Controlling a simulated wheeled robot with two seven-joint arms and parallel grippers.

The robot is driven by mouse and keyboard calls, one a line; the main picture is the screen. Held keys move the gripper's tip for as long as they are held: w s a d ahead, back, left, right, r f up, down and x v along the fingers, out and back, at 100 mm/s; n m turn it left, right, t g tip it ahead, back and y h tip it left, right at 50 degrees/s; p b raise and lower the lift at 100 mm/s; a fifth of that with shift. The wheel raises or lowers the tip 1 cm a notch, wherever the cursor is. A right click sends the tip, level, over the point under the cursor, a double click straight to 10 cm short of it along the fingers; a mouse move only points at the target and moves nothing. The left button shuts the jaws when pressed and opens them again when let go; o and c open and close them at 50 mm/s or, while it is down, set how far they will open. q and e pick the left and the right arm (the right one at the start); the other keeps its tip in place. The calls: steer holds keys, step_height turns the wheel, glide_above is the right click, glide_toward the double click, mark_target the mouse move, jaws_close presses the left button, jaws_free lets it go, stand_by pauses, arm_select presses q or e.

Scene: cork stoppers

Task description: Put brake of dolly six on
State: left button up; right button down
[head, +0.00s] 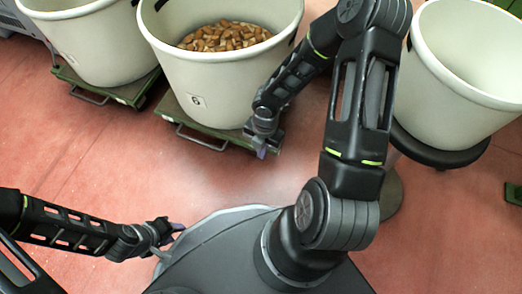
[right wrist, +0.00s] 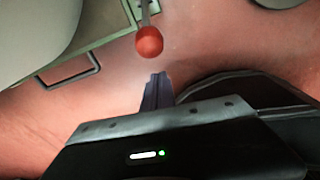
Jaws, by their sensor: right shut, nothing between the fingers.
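Dolly six (head: 213,141) is a green wheeled frame under a cream bin (head: 225,85) marked 6, which holds brown corks (head: 225,36). In the right wrist view, its brake lever has a red ball knob (right wrist: 149,41) on a thin metal rod by the green frame (right wrist: 100,38). My right gripper (head: 264,152) is at the dolly's front right corner. In the right wrist view its fingers (right wrist: 158,80) are shut and empty, just below the knob in the picture and apparently apart from it. The knob is hidden in the head view. My left gripper (head: 174,230) is low at the left, away from the dolly; its finger opening is unclear.
Another cream bin (head: 95,45) on a green dolly (head: 110,92) stands at the left. A third cream bin (head: 465,75) stands at the right on a dark round base (head: 440,152). A dolly pull handle (right wrist: 68,77) sticks out at the front. Red floor (head: 80,150) is open in front.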

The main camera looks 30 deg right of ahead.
arm_select(q)
steer(key=shift+r, duration=0.3)
arm_select(e)
steer(key=shift+w+d+r, duration=0.3)
steer(key=shift+d+r, duration=0.05)
steer(key=shift+d, duration=0.25)
steer(key=shift+w+d+r, duration=0.3)
steer(key=shift+d, duration=0.3)
